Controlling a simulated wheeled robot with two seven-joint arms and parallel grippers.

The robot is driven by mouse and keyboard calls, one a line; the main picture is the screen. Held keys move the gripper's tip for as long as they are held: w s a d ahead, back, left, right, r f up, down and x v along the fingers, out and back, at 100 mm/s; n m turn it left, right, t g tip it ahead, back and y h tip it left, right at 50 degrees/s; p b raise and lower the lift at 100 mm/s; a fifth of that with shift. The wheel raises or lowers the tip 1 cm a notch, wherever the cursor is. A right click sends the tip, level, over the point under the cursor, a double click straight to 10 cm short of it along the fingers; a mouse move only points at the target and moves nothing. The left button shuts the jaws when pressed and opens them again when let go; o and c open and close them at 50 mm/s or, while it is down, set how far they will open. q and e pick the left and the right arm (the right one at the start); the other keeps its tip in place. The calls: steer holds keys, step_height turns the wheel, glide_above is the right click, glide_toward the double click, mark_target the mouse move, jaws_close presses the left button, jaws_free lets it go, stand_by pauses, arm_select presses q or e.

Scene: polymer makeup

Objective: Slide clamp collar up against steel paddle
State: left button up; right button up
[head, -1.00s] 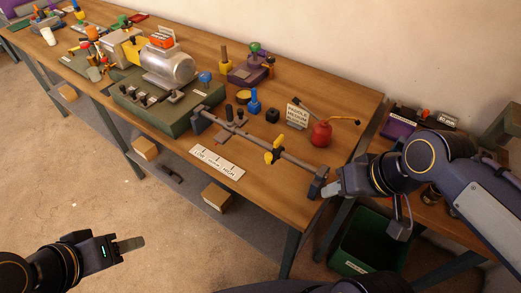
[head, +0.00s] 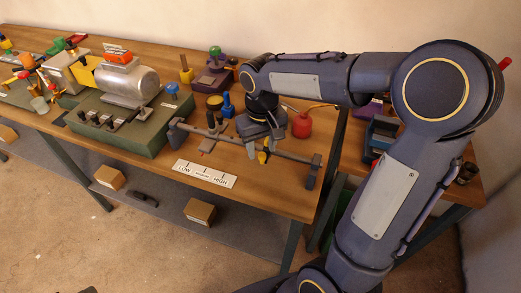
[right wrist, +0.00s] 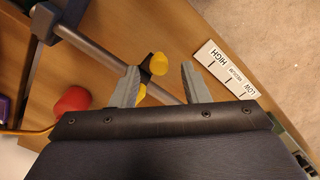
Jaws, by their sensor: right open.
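The clamp collar, a dark ring with yellow wings (head: 262,157), sits around a steel rod (head: 290,157) low over the bench. The steel paddle (head: 207,146), a flat grey plate, is on the rod to the left, with a visible gap between them. My right gripper (head: 256,148) comes down from above at the collar and partly hides it. In the right wrist view, its two grey fingers (right wrist: 160,86) are open, one on each side of the collar (right wrist: 155,66). Whether they touch it is unclear. My left gripper is out of view.
Brackets hold the rod ends, the right one (head: 313,171) near the bench edge. A LOW-HIGH scale card (head: 204,174) lies in front of the rod. A red oil can (head: 301,125) stands behind it. A green machine base (head: 130,122) with a motor stands left.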

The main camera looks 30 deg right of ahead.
steer(key=shift+f, duration=0.85)
jaws_close()
